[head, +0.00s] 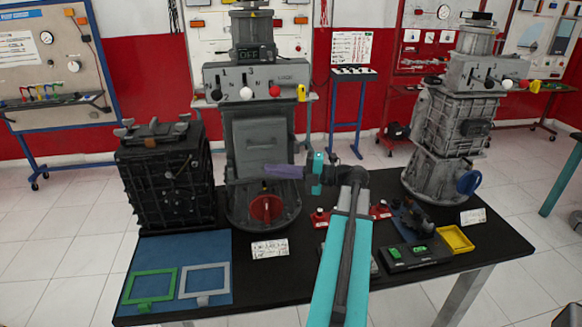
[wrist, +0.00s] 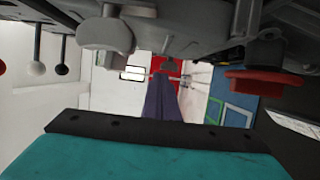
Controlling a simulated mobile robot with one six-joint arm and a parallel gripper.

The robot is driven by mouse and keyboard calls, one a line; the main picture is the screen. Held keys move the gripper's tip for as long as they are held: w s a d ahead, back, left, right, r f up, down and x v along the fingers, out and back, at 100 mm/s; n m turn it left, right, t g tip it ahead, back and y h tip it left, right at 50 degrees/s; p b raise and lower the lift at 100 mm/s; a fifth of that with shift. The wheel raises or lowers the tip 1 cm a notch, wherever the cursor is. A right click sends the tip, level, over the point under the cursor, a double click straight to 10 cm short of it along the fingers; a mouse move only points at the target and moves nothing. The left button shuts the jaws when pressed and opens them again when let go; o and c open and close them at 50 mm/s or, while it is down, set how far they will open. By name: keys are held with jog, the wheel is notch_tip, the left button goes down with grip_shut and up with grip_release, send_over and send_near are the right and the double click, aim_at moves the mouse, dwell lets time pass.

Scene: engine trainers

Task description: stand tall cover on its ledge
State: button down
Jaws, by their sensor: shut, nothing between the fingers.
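A tall grey panel (head: 261,137), which looks like the tall cover, stands upright against the front of the middle engine trainer (head: 232,135). Its lower edge is near my gripper, and I cannot clearly make out the ledge there. My gripper (head: 272,171) has purple fingers, is shut and empty, and points left across the trainer's front, just above the red round knob (head: 266,208). In the wrist view the shut fingers (wrist: 161,90) show in the middle, close beside the trainer's underside parts. The red knob (wrist: 262,83) shows at right there.
A black engine block (head: 165,175) stands left on the table. A blue mat (head: 208,246) holds a green frame (head: 150,271) and a grey frame (head: 204,266). At right are a yellow tray (head: 469,233), a dark box (head: 414,255) and another tall trainer (head: 455,125).

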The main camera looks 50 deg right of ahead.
aim_at(274, 158)
jog(key=w+d+p, duration=0.1)
jog(key=w+d, duration=0.1)
jog(key=d, duration=0.1)
jog(key=shift+w, duration=0.25)
dwell(0.4)
jog(key=shift+w+d+f+b, duration=0.1)
jog(key=shift+w+d+b, duration=0.4)
jog(key=shift+w+d, duration=0.2)
jog(key=shift+d, duration=0.15)
jog(key=shift+r, duration=0.25)
